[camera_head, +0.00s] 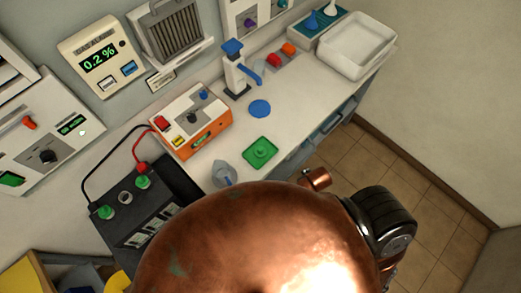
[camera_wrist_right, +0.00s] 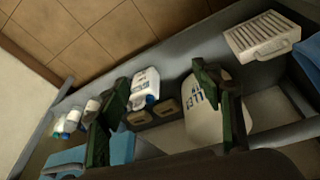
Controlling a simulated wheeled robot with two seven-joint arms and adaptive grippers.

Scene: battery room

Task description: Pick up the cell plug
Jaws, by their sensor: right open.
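A small green plug (camera_head: 260,150) sits on a green square dish (camera_head: 249,163) on the worktop. The black battery (camera_head: 160,212) at the lower left carries two green plugs (camera_head: 106,212) on its top, with a pale open ring (camera_head: 125,197) between them. My right gripper (camera_wrist_right: 163,80) shows in the right wrist view as two dark green fingers, spread apart and empty. It is over a shelf area, and no plug shows in that view. A large copper-coloured part of mine hides the lower middle of the head view. My left gripper is out of view.
An orange-and-white meter (camera_head: 203,138) stands behind the dish. A clear jug (camera_head: 224,174) and a blue disc (camera_head: 260,108) are close by. A white tray (camera_head: 390,46) is at the far end. The wrist view shows a white lettered container (camera_wrist_right: 203,121) and a bottle (camera_wrist_right: 146,84).

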